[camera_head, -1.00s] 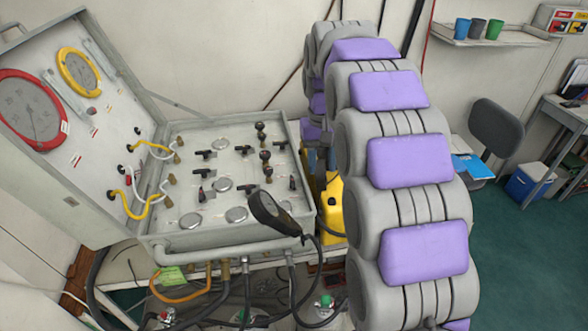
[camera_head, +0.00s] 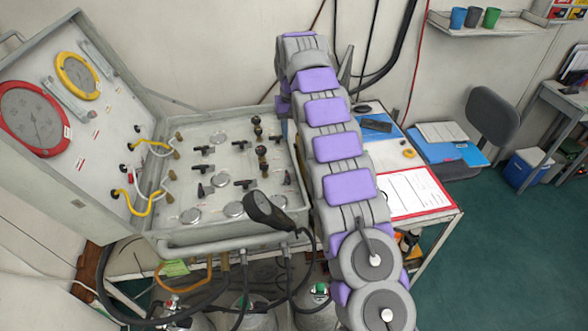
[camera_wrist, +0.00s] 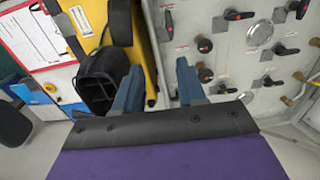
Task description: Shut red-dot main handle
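The open panel box (camera_head: 165,225) shows in the head view, with several black handles and knobs on its face. In the wrist view the panel face (camera_wrist: 235,48) fills the right side. A black handle with a red dot (camera_wrist: 168,22) is near its left edge, and a black knob with a red mark (camera_wrist: 206,46) is beside it. I cannot tell which is the main handle. My gripper (camera_wrist: 158,70) shows two blue-grey fingers apart, with nothing between them. They are left of the panel handles and touch none that I can see. The gripper is hidden in the head view.
A table with a red-edged sheet (camera_head: 412,190) stands right of my arm. Hoses hang below.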

